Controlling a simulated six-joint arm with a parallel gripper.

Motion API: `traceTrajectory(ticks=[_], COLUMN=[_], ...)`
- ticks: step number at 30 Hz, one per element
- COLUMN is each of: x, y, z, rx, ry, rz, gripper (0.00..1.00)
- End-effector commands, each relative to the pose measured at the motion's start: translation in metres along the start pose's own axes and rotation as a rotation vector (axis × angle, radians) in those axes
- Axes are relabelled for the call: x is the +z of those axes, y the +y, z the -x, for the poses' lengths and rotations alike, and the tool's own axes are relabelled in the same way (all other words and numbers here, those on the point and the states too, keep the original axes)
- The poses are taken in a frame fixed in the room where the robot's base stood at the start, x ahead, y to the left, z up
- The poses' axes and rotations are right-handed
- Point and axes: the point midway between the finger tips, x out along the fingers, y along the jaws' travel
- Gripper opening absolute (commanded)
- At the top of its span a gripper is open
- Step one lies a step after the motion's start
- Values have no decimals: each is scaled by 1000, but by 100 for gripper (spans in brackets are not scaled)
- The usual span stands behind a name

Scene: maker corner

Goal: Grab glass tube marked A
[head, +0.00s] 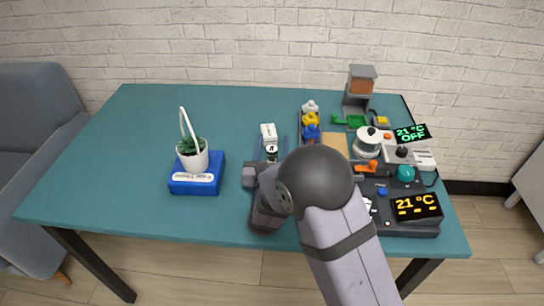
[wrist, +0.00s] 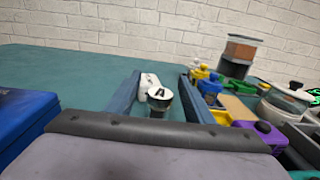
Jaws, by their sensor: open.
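The glass tube marked A (head: 271,151) shows a pale top with a dark A on it, just beyond my wrist in the head view. In the wrist view the tube (wrist: 159,99) stands between the two fingers, with a gap on each side. Its lower part is hard to make out. My gripper (head: 271,139) is open, one blue-grey finger left of the tube and one right. In the wrist view my gripper (wrist: 161,76) points forward low over the table. A white block (head: 268,130) sits right behind the tube.
A blue box (head: 196,185) with a potted plant (head: 192,157) stands to the left. Yellow and blue parts (head: 311,122) stand close to the right finger. A pot (head: 367,143) and dark consoles (head: 415,207) with displays fill the right. The teal table (head: 110,150) is clear at far left.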

Motion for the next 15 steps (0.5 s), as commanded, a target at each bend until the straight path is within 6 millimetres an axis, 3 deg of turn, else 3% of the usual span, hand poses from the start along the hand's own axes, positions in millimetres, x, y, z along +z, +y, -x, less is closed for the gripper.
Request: traceTrajectory(ticks=[4,12,15], x=[0,0,0], y=[0,0,0], z=[-11,-13,-13], rx=[-1,0,0], ry=[0,0,0], rz=[0,1,1], gripper=[48,48,24])
